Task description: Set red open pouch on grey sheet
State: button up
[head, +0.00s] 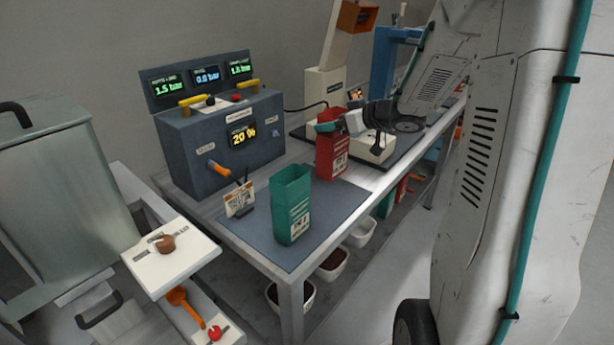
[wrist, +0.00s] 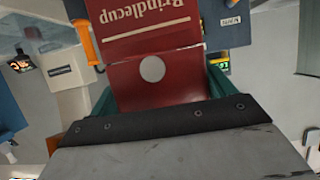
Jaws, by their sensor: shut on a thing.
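The red open pouch (head: 333,158) is upright in the head view, with white print on its front. In the wrist view the red pouch (wrist: 150,82) shows its "Brindlecup" lettering and a pale round spot. My gripper (head: 332,126) is shut on the upper part of the pouch, with teal fingers on its sides. The grey sheet (head: 335,208) lies flat on the metal table. The pouch's base appears at the far right edge of the sheet; I cannot tell whether it touches. A green open pouch (head: 291,208) stands on the sheet.
A dark control box (head: 215,135) with gauges stands at the table's back left. A small card stand (head: 240,200) is left of the green pouch. A white machine (head: 372,145) on a black mat is behind the red pouch. White bins (head: 333,267) sit below the table.

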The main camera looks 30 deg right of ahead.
aim_at(340, 149)
jog(key=f, duration=0.5)
jog(key=shift+w+a, duration=0.1)
jog(key=shift+a, duration=0.2)
jog(key=shift+f, duration=1.65)
jog(key=o, duration=0.7)
jog(key=shift+f, duration=0.15)
